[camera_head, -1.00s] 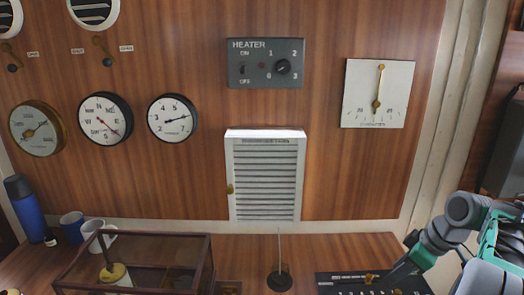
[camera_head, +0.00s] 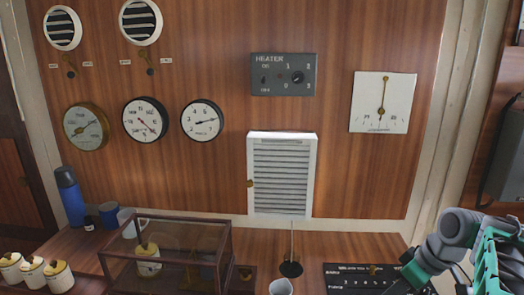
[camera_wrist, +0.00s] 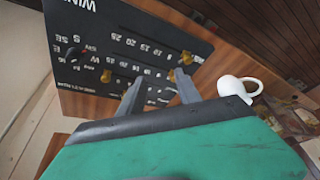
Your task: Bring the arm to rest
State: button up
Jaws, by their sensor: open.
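My arm (camera_head: 452,240) comes in from the right edge of the head view, its end low over the desk. My gripper (camera_wrist: 158,92) is open and empty in the wrist view, its two grey fingers apart. They are in front of the black wind panel (camera_wrist: 120,42) with brass knobs and number scales. The same panel (camera_head: 345,277) shows at the bottom right of the head view, beside the end of my arm. The fingertips are hard to make out in the head view. I cannot tell whether they touch the panel.
A white mug (camera_wrist: 238,88) stands right of the fingers in the wrist view. A glass case (camera_head: 165,262), a thin stand (camera_head: 291,268) and several lidded jars (camera_head: 58,277) are on the desk. The wall holds a heater panel (camera_head: 283,75), gauges (camera_head: 145,120) and a louvred vent (camera_head: 282,175).

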jog(key=s+a+f+m+h, duration=0.1)
jog(key=s+a+m, duration=0.2)
jog(key=a, duration=1.2)
jog(key=s+a+f+m+h, duration=0.1)
jog(key=s+a+f+m, duration=0.2)
jog(key=s+a, duration=0.2)
jog(key=shift+s+f, duration=0.2)
jog(key=shift+s, duration=0.5)
